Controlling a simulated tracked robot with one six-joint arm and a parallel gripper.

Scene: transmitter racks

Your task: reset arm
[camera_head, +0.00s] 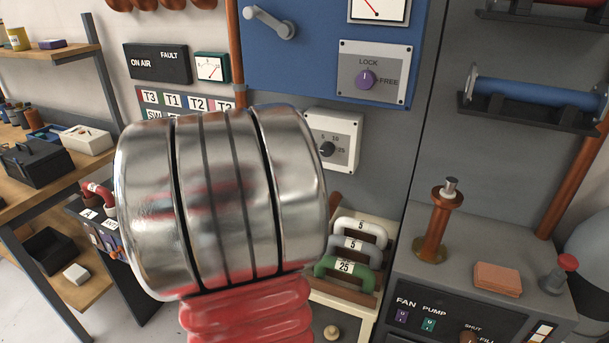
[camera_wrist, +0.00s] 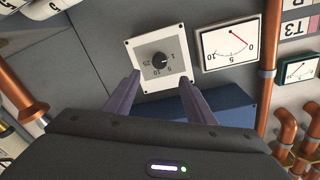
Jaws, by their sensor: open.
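My gripper (camera_wrist: 160,80) is open in the wrist view, its two purple fingers apart with nothing held between them. The fingertips lie just below and either side of a black rotary knob (camera_wrist: 160,62) on a white square plate; I cannot tell whether they touch the plate. In the head view the same kind of knob plate (camera_head: 351,140) shows on the grey cabinet, partly covered by my arm. A large shiny metal arm section with a red ribbed sleeve fills the middle left of the head view. The gripper itself is hidden there.
A blue panel (camera_head: 300,62) carries a lever handle (camera_head: 268,22) and a LOCK/FREE knob (camera_head: 366,79). Numbered handles (camera_head: 352,248) stand in a holder below. A grey console (camera_head: 480,235) with a copper post is at right. Copper pipes (camera_wrist: 272,50) and meters (camera_wrist: 228,45) flank the knob.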

